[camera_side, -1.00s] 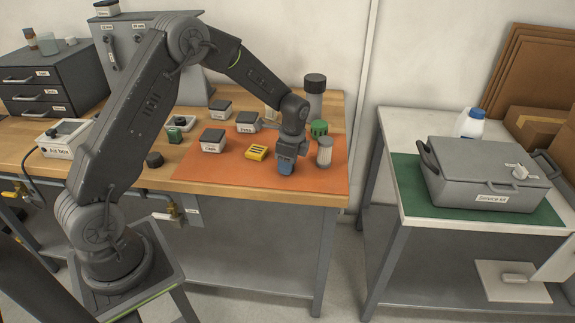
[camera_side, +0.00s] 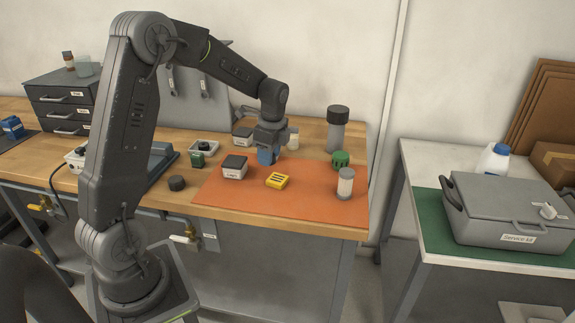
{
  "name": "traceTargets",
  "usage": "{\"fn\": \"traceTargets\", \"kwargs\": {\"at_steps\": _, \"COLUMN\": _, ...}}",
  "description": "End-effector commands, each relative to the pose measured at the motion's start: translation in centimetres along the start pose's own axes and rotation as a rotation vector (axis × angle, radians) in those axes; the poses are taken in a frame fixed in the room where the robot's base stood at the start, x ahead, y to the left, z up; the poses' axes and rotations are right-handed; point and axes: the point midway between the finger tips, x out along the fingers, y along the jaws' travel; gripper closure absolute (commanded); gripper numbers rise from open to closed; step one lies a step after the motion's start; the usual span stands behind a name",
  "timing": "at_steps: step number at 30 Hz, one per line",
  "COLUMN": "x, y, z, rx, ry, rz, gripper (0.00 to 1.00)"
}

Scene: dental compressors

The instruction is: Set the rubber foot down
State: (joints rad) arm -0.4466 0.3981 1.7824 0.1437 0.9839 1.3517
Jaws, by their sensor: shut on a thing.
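My gripper (camera_side: 267,160) points down, its blue tips low over the back left part of the orange mat (camera_side: 310,199). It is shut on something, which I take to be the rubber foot. The held piece is hidden by the tips, and I cannot tell whether it touches the surface. A dark-topped white labelled box (camera_side: 234,168) stands to the left of the tips, and another (camera_side: 242,137) stands behind and to the left. A black round piece (camera_side: 177,183) lies on the bare wood left of the mat.
A yellow slotted block (camera_side: 277,181), a white ribbed cylinder (camera_side: 345,184) and a green knob-like part (camera_side: 340,159) stand on the mat. A tall grey cylinder (camera_side: 337,133) stands behind. A grey service kit case (camera_side: 510,218) is on the right table. The mat's front is clear.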

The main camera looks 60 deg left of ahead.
Motion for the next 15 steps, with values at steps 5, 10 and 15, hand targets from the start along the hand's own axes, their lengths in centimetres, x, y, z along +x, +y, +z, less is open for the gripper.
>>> {"fn": "traceTargets", "kwargs": {"at_steps": 5, "x": -0.4, "y": -2.1, "z": 1.2, "rx": 0.097, "ry": 0.006, "rz": -0.013, "gripper": 0.84}}
{"fn": "traceTargets", "kwargs": {"at_steps": 10, "x": -0.4, "y": -6.6, "z": 2.4, "rx": 0.324, "ry": 0.014, "rz": -0.039, "gripper": 0.84}}
{"fn": "traceTargets", "kwargs": {"at_steps": 15, "x": -0.2, "y": -10.8, "z": 4.0, "rx": 0.571, "ry": 0.013, "rz": -0.070, "gripper": 0.84}}
